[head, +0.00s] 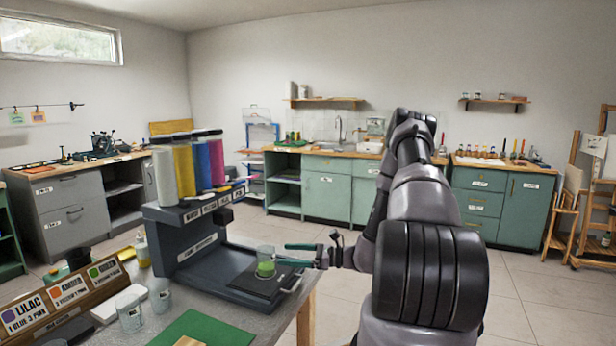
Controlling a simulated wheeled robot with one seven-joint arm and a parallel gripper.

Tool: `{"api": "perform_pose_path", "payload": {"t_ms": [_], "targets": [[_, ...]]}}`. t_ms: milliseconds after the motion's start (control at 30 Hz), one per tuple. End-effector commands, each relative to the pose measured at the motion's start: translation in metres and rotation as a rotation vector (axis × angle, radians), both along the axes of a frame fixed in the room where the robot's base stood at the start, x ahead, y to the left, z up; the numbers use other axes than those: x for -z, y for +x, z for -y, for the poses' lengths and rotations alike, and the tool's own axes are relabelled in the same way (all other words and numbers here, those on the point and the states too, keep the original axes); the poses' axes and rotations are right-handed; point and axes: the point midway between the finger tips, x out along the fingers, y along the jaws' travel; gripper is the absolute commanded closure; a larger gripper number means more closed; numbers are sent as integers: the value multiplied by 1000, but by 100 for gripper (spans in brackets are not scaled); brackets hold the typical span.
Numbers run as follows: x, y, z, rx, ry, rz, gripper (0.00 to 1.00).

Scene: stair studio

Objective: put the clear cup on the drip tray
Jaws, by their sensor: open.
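A clear cup (265,256) with green in its lower part stands upright on the dark drip tray (250,287) at the foot of the dispenser (187,240). My gripper (284,254) reaches in from the right with its two teal fingers apart. Its fingertips are close to the cup's right side; I cannot tell whether they touch it. Two more clear cups, one (131,313) at the front and one (160,295) behind it, stand on the table left of the dispenser's tray.
The grey table (230,312) also holds a green mat (203,330), a wooden colour-label rack (65,300) and a white block (117,303). Four-coloured tubes top the dispenser. The table's right edge lies just past the tray. Teal cabinets (330,187) line the far wall beyond open floor.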

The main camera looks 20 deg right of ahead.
Motion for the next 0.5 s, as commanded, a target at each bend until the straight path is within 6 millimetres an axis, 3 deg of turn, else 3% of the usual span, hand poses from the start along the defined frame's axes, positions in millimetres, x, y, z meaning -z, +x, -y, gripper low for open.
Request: {"api": "perform_pose_path", "payload": {"t_ms": [167, 500], "targets": [[-61, -13, -21, -198, -172, 95, 0], [-171, -74, -52, -578, -616, 302, 0]]}}
